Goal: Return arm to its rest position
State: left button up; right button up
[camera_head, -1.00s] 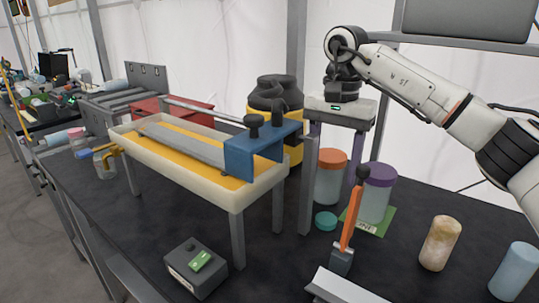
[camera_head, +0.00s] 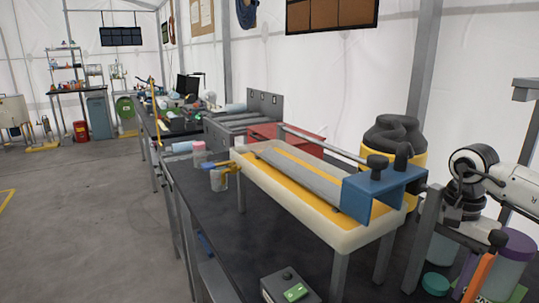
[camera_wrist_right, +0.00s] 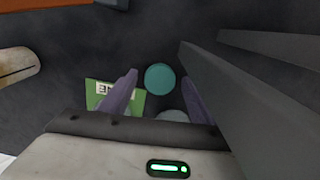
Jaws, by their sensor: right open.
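A teal round lid (camera_wrist_right: 160,77) lies on the dark bench below, in line with the gap. It also shows in the head view (camera_head: 436,283). My right arm (camera_head: 510,185) comes in from the right edge. My left gripper is not in view.
A purple-lidded jar (camera_head: 516,245) and an orange-handled tool (camera_head: 481,275) stand close to the gripper. A cream tray (camera_head: 300,215) on legs with a blue clamp (camera_head: 383,195) is left of it. A yellow-and-black barrel (camera_head: 395,150) stands behind. Open floor (camera_head: 80,220) lies left.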

jog(key=shift+r, duration=2.1)
jog(key=shift+f, duration=0.15)
